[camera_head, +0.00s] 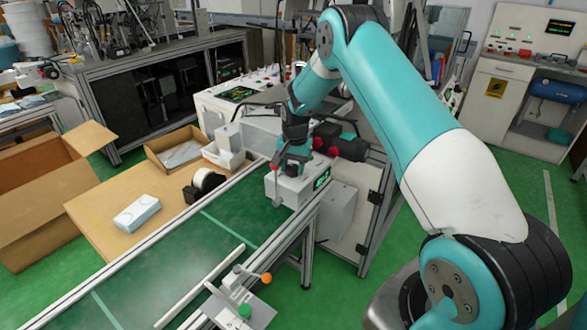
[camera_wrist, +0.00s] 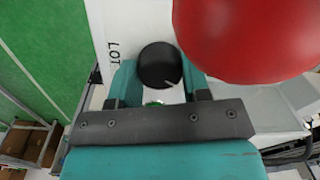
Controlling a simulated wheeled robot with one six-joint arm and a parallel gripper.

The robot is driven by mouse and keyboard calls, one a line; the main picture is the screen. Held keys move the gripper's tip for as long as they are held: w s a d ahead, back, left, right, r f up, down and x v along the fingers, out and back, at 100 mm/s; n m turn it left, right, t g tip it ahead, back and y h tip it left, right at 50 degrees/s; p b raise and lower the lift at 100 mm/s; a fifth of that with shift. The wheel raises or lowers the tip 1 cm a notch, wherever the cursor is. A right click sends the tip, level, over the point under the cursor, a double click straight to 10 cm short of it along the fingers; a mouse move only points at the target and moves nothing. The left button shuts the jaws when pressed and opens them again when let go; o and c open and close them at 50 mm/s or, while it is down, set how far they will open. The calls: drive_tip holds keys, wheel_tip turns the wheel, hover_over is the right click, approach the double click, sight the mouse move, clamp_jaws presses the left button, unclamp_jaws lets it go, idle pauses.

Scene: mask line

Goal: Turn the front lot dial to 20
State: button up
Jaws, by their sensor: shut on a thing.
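The lot dial (camera_wrist: 160,62) is a round black knob on a white face, with the printed letters "LOT" beside it in the wrist view. A small light mark shows near its lower right edge; no numbers are readable. My gripper (camera_wrist: 160,82) has its two teal fingers on either side of the dial, shut on it. In the head view my gripper (camera_head: 291,168) is down at the white box (camera_head: 285,190) with a green display (camera_head: 322,178) at the end of the conveyor. There the gripper hides the dial, and the display's digits are too small to read.
A large red rounded part (camera_wrist: 245,35) fills the upper right of the wrist view, close to the camera. The green conveyor (camera_head: 180,265) runs to the lower left. A black roll holder (camera_head: 204,187) and a mask box (camera_head: 137,214) are at left.

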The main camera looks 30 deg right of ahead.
sight(295, 168)
drive_tip(key=shift+m+b, duration=0.3)
drive_tip(key=shift+m, duration=1.6)
drive_tip(key=shift+r, duration=0.1)
drive_tip(key=o, duration=0.9)
drive_tip(key=r, duration=0.5)
drive_tip(key=r+b, duration=0.1)
drive_tip(key=r, duration=0.5)
drive_tip(key=r+b, duration=0.1)
drive_tip(key=r, duration=0.5)
drive_tip(key=shift+s+d+r, duration=0.1)
drive_tip(key=shift+s+r, duration=0.05)
drive_tip(key=shift+s, duration=0.25)
